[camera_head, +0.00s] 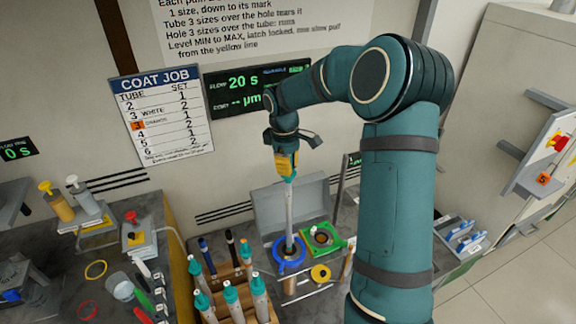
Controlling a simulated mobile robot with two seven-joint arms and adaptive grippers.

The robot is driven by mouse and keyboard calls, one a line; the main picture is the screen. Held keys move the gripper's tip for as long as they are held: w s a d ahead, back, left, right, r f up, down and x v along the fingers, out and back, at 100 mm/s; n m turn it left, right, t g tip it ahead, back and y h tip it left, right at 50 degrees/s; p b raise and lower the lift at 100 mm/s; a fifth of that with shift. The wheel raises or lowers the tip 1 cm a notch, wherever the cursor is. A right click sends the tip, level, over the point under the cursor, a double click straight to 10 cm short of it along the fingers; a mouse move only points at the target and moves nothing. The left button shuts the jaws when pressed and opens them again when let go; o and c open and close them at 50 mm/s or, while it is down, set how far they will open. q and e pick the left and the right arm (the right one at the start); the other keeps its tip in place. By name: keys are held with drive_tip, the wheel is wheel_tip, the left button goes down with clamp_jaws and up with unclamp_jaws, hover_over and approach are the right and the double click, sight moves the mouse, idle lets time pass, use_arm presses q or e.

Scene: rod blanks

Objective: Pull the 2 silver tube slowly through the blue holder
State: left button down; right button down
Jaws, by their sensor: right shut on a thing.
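My right gripper (286,166), with yellow fingers, points down and is shut on the top of a silver tube (289,215). The tube hangs upright below it. Its lower end meets the blue holder (287,264), a blue ring-shaped piece on the coating station. Whether the tube's end is inside the ring or just above it is too small to tell. My left gripper is out of view.
A green holder (337,240) sits right of the blue one, with a yellow ring (320,273) in front. A wooden rack (236,310) of teal-capped tubes stands front left. The station's grey open lid (282,209) is behind. A wall display (244,87) reads 20 s.

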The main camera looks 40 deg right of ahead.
drive_tip(key=shift+f+b, duration=1.1)
drive_tip(key=shift+f, duration=1)
drive_tip(key=b, duration=0.5)
hover_over(288, 234)
drive_tip(key=shift+w+d+f, duration=0.1)
drive_tip(key=shift+w+f, duration=0.05)
drive_tip(key=shift+f, duration=1.15)
drive_tip(key=shift+w+d+f, duration=0.15)
drive_tip(key=shift+f, duration=1.2)
drive_tip(key=shift+w+d+f, duration=0.1)
drive_tip(key=shift+w+f, duration=0.05)
drive_tip(key=shift+f, duration=1.15)
drive_tip(key=shift+f+b, duration=2.9)
drive_tip(key=shift+f, duration=2.1)
drive_tip(key=shift+f+b, duration=2.65)
drive_tip(key=shift+f, duration=1.75)
